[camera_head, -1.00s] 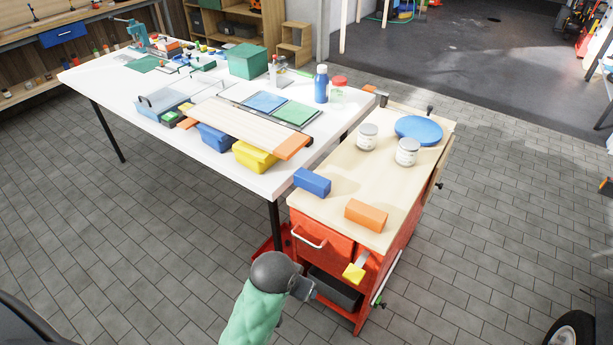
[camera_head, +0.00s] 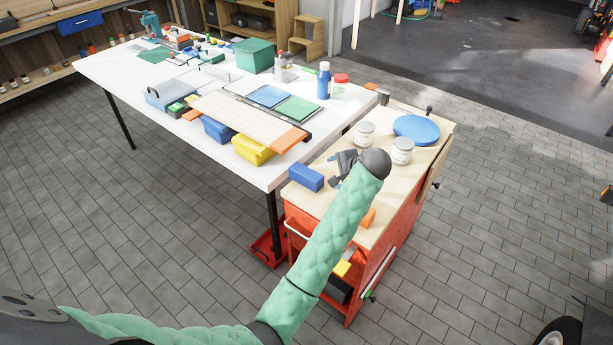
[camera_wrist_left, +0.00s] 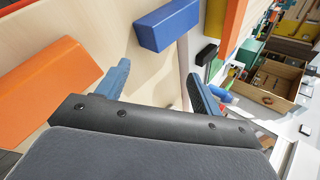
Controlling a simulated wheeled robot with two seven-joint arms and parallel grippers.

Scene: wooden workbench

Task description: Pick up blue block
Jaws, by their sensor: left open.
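The blue block (camera_head: 306,177) lies on the near left corner of the wooden workbench top (camera_head: 390,185). An orange block (camera_wrist_left: 45,88) lies left of the fingers; in the head view my arm mostly hides the orange block (camera_head: 369,217). My right gripper is not in view.
Two white cans (camera_head: 402,150) and a blue round disc (camera_head: 416,129) stand toward the back of the bench. A white table (camera_head: 190,150) with bins, boards and bottles adjoins on the left. Red drawers (camera_head: 312,230) are below the bench top.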

